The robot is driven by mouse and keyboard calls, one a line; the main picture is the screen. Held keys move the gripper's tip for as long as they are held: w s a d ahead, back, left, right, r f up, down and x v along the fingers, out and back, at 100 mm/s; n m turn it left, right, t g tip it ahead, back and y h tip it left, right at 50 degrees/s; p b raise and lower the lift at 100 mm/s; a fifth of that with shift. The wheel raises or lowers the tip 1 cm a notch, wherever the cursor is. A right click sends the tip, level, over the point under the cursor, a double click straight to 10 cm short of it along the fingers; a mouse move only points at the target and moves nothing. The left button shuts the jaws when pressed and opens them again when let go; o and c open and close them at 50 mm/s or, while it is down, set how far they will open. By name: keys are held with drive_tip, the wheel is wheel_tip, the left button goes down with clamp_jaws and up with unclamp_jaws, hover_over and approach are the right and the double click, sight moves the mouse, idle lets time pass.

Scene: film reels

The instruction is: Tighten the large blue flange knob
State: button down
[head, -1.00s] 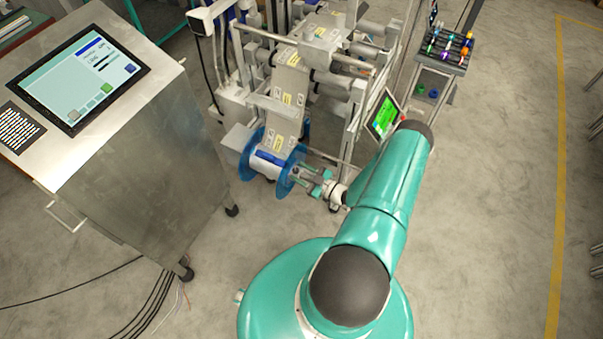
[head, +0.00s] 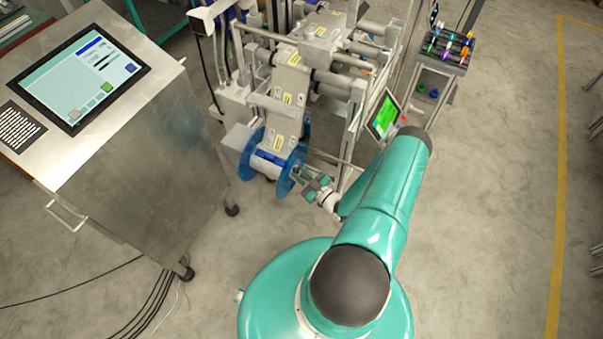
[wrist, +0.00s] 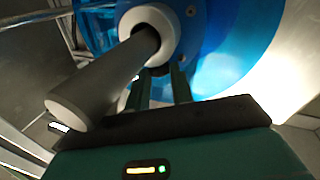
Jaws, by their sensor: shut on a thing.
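The large blue flange (head: 289,177) is the near disc of a reel at the machine's front. It also shows in the wrist view (wrist: 222,62). A white hub collar (wrist: 163,18) sits at its middle, with a grey shaft (wrist: 95,90) sticking out toward the camera. My gripper (head: 304,177) is at the flange's outer face. In the wrist view its two fingers (wrist: 160,82) reach to just below the collar and are shut on a small dark part, which I take to be the flange knob. The fingers mostly hide this part.
The far blue flange (head: 251,153) stands at the reel's other end, with a label web (head: 285,110) running up from the reel. A steel cabinet with a screen (head: 75,77) stands at left. A small green screen (head: 384,116) and a cart (head: 433,85) are at right. The floor is clear at right.

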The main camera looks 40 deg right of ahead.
drive_tip(key=shift+a+f+m+t+h, duration=0.15)
drive_tip(key=shift+a+m+h, duration=0.1)
drive_tip(key=shift+m+h, duration=1)
drive_tip(key=shift+a+r+m+t+h, duration=0.15)
drive_tip(key=shift+m+h, duration=0.6)
drive_tip(key=shift+h, duration=0.9)
drive_tip(key=shift+f, duration=0.1)
drive_tip(key=c, duration=1.2)
unclamp_jaws()
drive_tip(key=shift+w, duration=0.1)
